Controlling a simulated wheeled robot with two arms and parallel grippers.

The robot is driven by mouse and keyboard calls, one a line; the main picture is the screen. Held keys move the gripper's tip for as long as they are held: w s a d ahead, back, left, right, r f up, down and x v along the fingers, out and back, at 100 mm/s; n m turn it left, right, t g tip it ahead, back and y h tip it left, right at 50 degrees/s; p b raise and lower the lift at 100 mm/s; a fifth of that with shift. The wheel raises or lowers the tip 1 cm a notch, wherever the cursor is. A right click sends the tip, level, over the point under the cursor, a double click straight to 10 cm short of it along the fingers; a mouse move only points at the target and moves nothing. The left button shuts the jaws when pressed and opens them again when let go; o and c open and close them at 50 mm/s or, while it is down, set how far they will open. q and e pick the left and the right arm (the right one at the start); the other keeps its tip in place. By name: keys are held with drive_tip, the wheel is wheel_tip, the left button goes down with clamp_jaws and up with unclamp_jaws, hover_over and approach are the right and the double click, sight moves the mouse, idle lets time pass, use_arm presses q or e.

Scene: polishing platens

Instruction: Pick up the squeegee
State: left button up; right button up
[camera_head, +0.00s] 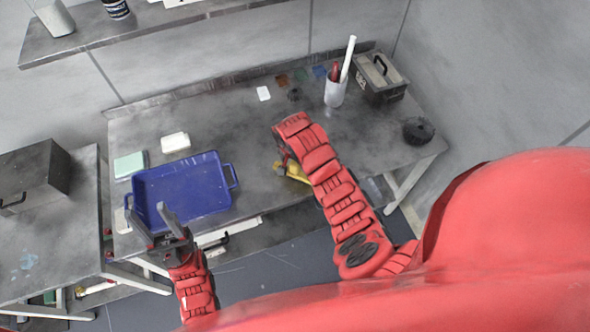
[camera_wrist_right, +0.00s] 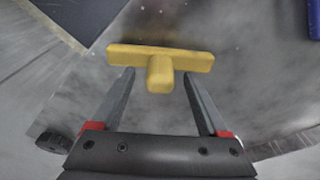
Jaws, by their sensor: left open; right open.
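The yellow squeegee (camera_wrist_right: 160,58) lies on the grey table in the right wrist view, its crossbar running across the picture and its short handle pointing toward my gripper. My right gripper (camera_wrist_right: 158,82) is open, with the handle end between its two fingertips and no contact that I can make out. In the head view the squeegee (camera_head: 294,171) shows as a yellow patch near the table's front edge, partly hidden by my right arm. My left gripper (camera_head: 160,220) is open and empty, at the front left of the blue tray.
The blue tray (camera_head: 231,176) stands on the table (camera_head: 240,120) at left. A white cup (camera_head: 335,94) holding tools and a dark box (camera_head: 379,78) stand at the back right. A black round brush-like object (camera_head: 418,130) sits at the right corner. The table's middle is clear.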

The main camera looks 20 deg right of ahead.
drive_tip(key=shift+f, duration=0.4)
clamp_jaws()
idle(0.4)
